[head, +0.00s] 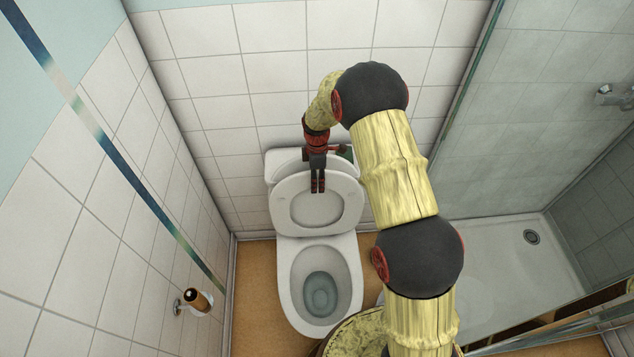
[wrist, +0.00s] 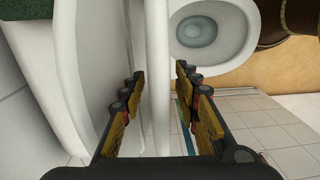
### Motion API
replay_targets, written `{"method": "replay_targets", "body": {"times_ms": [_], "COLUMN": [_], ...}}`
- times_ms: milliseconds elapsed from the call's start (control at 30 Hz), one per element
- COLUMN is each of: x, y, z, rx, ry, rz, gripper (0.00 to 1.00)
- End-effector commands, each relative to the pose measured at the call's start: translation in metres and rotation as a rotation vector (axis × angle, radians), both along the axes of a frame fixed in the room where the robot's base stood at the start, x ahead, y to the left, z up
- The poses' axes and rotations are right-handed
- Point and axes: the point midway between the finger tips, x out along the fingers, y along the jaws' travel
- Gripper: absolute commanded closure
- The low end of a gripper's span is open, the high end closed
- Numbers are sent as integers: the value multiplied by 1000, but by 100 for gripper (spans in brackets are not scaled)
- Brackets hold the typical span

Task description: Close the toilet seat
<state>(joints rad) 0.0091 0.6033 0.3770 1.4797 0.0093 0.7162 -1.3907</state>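The toilet (head: 350,277) stands against the tiled back wall, its bowl uncovered. Its white seat (head: 283,207) is raised and leans back toward the tank (head: 285,160). My gripper (head: 318,188) hangs at the upper edge of the raised seat, pointing down. In the wrist view, my gripper (wrist: 158,95) has its fingers apart. A white upright slab, which looks like the seat (wrist: 157,50), lies between them. Gaps show on both sides of it, so I see no clear grip. Another white slab, likely the lid (wrist: 100,50), is left of the left finger. The bowl rim (wrist: 245,50) shows beyond.
A toilet paper holder (head: 195,300) is on the left wall. A glass panel and shower tray (head: 500,270) are at the right. A round yellowish thing (head: 350,335) is at the bottom, partly behind my arm. Brown floor (head: 258,290) shows left of the toilet.

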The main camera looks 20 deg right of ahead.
Motion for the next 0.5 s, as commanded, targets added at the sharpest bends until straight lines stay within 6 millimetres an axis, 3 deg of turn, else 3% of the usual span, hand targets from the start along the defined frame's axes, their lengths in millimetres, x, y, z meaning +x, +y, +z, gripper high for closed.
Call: {"method": "replay_targets", "body": {"times_ms": [300, 500], "x": [0, 0], "y": [0, 0], "z": [-2, -2], "rx": [0, 0], "ry": [-1, -1], "rz": [0, 0], "gripper": [69, 80]}}
